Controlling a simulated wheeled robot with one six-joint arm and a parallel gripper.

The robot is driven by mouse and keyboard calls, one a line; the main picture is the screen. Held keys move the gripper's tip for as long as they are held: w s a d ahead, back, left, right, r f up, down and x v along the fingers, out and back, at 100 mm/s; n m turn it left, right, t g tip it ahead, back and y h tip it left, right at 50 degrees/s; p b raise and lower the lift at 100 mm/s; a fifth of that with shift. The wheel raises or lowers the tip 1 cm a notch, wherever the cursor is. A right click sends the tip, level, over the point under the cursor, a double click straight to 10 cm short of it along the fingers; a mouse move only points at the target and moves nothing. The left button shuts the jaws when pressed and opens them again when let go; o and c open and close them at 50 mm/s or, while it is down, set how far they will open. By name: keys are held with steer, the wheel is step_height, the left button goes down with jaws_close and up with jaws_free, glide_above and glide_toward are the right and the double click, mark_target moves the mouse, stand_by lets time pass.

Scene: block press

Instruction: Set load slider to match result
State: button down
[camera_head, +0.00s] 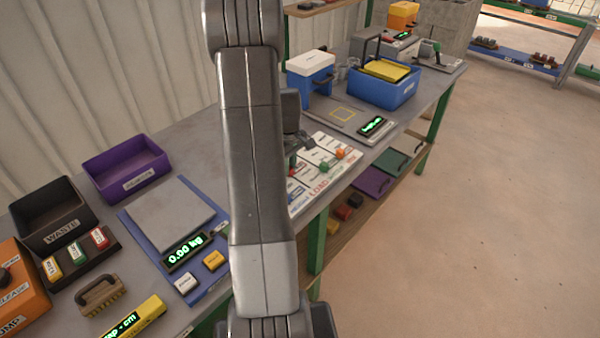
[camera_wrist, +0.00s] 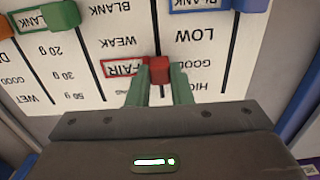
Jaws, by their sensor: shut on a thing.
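A white slider board (camera_head: 322,160) lies on the bench, partly hidden behind my arm, with red "LOAD" lettering at its front edge. In the wrist view my gripper (camera_wrist: 159,76) has its green fingers on either side of a red slider knob (camera_wrist: 159,70) and is shut on it. The knob's red frame (camera_wrist: 124,69) surrounds the word FAIR, between WEAK and a mostly covered label. A green knob (camera_wrist: 62,14) has its frame at BLANK. A blue knob (camera_wrist: 250,5) also has its frame at BLANK. An orange knob (camera_wrist: 4,29) shows at the left edge.
Behind the board is a grey plate with a lit display (camera_head: 372,126), too small to read. A blue bin (camera_head: 385,97) with a yellow lid stands farther back. A scale display (camera_head: 186,251) on the left reads 0.00 kg. Purple (camera_head: 125,169) and black (camera_head: 52,214) bins stand beyond.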

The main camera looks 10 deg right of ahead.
steer(key=shift+w+a, duration=0.15)
steer(key=c, duration=1.3)
jaws_free()
steer(key=shift+r, duration=0.1)
step_height(320, 180, up, 14)
steer(key=shift+f+b, duration=0.15)
steer(key=shift+b, duration=0.5)
steer(key=shift+f, duration=0.1)
